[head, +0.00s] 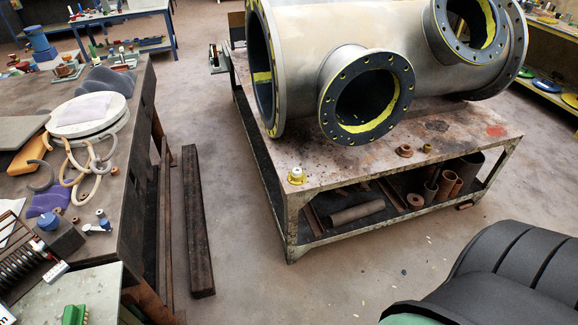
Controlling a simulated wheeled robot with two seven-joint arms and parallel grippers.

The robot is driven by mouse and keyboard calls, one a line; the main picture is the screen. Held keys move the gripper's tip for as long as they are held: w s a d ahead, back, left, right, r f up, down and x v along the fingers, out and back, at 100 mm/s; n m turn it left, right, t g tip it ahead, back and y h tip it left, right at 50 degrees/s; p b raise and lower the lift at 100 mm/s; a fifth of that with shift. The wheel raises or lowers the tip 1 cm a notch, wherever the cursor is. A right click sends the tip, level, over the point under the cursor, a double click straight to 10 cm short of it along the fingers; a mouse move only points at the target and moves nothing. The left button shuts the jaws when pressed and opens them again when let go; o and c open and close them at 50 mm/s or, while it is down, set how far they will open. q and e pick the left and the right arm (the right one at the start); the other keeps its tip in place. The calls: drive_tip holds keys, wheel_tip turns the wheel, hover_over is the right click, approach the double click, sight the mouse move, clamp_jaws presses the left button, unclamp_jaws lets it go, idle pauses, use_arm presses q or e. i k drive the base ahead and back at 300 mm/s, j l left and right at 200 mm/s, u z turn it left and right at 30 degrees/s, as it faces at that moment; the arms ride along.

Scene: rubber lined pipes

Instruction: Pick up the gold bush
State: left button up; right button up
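Small bushes stand on the worn metal table (340,172) under the large flanged pipe. A small gold bush (427,148) sits near the right front edge, just right of a wider copper-brown bush (404,151). A yellow-gold piece with a pale top (296,176) stands at the table's near left corner. From this distance I cannot tell for certain which of the two gold pieces is the gold bush. Neither of my grippers is in view, and nothing is touching these pieces.
The large pipe (300,50) with yellow-marked flanges (367,98) fills the table's back. Pipe pieces lie on its lower shelf. A cluttered bench (130,180) stands left, with a dark beam (197,220) on the floor. A black ribbed object (510,270) fills the lower right.

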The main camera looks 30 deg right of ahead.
sight(427, 147)
drive_tip(key=k, duration=0.4)
drive_tip(key=k+z, duration=0.4)
drive_tip(key=k+l+z, duration=0.4)
drive_tip(key=i+z, duration=0.4)
drive_tip(key=i+j+z, duration=0.1)
drive_tip(key=z, duration=0.25)
drive_tip(key=i+j+z, duration=0.2)
drive_tip(key=i+z, duration=0.2)
drive_tip(key=i+j, duration=0.8)
drive_tip(key=i, duration=0.2)
